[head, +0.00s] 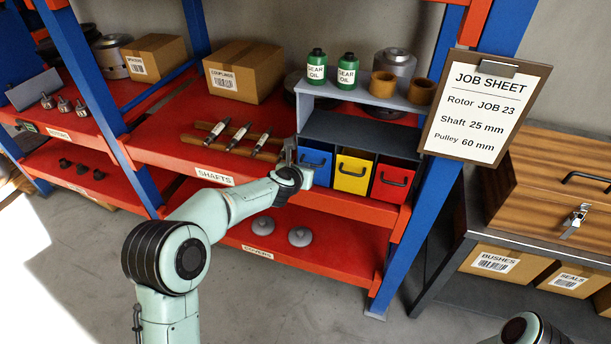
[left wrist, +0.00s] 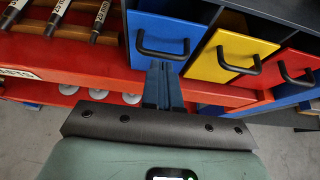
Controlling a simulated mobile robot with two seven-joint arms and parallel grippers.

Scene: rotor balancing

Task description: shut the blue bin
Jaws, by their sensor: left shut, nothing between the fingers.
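The blue bin (head: 316,166) is the left one of three bins in a grey rack on the red middle shelf. Its front, with a black bar handle, also shows in the left wrist view (left wrist: 150,28). It looks roughly in line with its neighbours; I cannot tell whether it stands out a little. My left gripper (head: 288,150) is at the left edge of the blue front and hides part of it. In the wrist view its fingers (left wrist: 161,80) are together and empty, just below the handle. I cannot tell whether they touch the front. My right gripper is out of view.
The yellow bin (head: 353,174) and red bin (head: 392,182) stand to the right. Several shafts (head: 237,137) lie left of the rack. Green oil bottles (head: 317,67) stand on top. A blue post (head: 422,215) and the job sheet (head: 486,108) are at right.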

